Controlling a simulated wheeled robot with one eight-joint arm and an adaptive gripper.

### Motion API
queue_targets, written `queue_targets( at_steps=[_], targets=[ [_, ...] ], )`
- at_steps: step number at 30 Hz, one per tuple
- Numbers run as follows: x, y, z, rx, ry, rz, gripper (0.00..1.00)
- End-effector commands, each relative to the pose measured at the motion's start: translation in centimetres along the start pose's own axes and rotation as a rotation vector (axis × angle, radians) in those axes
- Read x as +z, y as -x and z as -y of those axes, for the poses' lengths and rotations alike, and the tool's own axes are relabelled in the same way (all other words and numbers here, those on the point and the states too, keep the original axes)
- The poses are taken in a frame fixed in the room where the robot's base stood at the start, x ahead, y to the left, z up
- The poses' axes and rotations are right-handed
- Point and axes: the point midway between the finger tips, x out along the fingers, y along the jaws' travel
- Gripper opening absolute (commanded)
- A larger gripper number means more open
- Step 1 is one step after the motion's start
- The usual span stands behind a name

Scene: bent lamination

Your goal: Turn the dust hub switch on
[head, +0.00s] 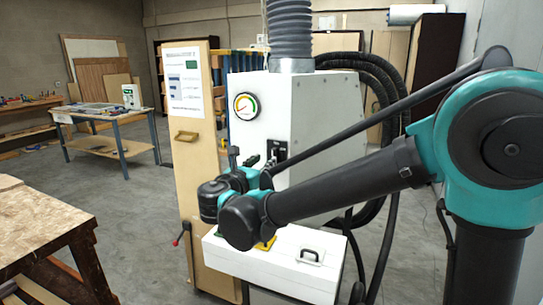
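The dust hub (325,118) is a white cabinet with a round gauge on its front and a grey ribbed duct on top. A small black switch plate (279,148) sits on its front face, right of and below the gauge. My arm reaches across the front of the cabinet. Its wrist and my gripper (242,158) are close to the front face, just left of the switch plate in the picture. The fingers are small and dark here, so their opening and any contact cannot be told. The switch position is too small to read, and my arm hides the area below the plate.
A white drawer box (275,268) with a black handle juts out below the cabinet. A wooden panel (190,120) with a notice stands left of it. Black hoses (392,95) hang at its right. A wooden workbench (40,225) stands at the front left. Open floor lies between.

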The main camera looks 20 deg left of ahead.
Motion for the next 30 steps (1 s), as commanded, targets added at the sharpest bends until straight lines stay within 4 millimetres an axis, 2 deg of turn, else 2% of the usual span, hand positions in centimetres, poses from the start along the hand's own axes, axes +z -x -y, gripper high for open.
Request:
queue_targets(
  at_steps=[3,9,15,23,25,30],
  targets=[
    [0.0,-2.4,0.1,-0.005,0.000,0.000,0.36],
    [0.0,-5.3,0.1,-0.003,0.000,0.000,0.36],
    [0.0,-6.5,0.1,-0.001,0.000,0.000,0.36],
    [0.0,-6.7,0.1,0.000,0.000,0.000,0.36],
    [0.0,-6.7,0.1,0.000,0.000,0.000,0.31],
    [0.0,-6.7,0.0,0.000,0.000,0.000,0.10]
  ],
)
